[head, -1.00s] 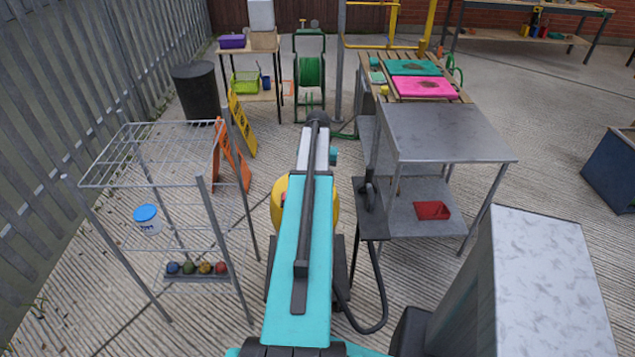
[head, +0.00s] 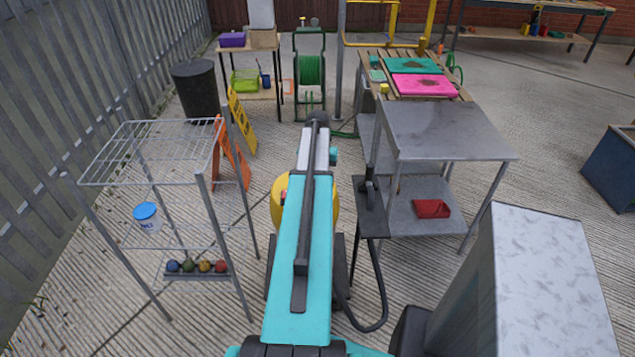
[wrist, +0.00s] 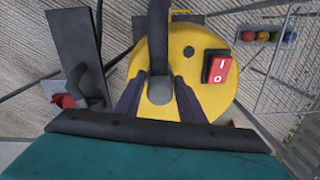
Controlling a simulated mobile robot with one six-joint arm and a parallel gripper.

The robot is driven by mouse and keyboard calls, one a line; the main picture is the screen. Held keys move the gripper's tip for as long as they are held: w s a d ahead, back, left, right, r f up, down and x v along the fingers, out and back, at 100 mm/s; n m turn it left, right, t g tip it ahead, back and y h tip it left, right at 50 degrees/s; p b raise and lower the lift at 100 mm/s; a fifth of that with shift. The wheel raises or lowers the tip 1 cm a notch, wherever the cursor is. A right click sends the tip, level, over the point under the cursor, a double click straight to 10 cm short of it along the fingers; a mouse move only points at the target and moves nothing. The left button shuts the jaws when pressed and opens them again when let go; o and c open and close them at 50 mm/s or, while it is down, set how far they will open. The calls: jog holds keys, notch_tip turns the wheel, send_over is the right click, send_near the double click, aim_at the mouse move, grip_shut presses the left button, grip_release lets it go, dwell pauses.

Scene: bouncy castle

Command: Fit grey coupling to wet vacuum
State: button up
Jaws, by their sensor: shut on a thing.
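The wet vacuum is a yellow drum with a red rocker switch (wrist: 217,68). Its yellow top (wrist: 205,42) fills the middle of the wrist view. In the head view its yellow side (head: 277,203) shows beside my arm, which hides the rest. My gripper (wrist: 160,98) is over the vacuum's top, its dark fingers shut on the grey coupling (wrist: 160,90). A thick dark hose (wrist: 157,38) runs up the picture from the coupling. I cannot tell whether the coupling touches the vacuum or is seated in it. The gripper's fingertips are hidden in the head view.
A narrow dark stand (head: 371,222) with a black hose (head: 377,285) is close on the right. Beyond it is a steel table (head: 445,135) with a red tray (head: 432,209) below. A wire rack (head: 150,150) stands left. An orange board (head: 232,160) leans behind it.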

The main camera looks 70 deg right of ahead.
jog(key=shift+f, duration=0.25)
dwell(0.4)
jog(key=o, duration=1)
jog(key=shift+o, duration=0.2)
jog(key=shift+r, duration=0.15)
notch_tip(320, 180, up, 14)
jog(key=b, duration=0.3)
jog(key=shift+f, duration=0.25)
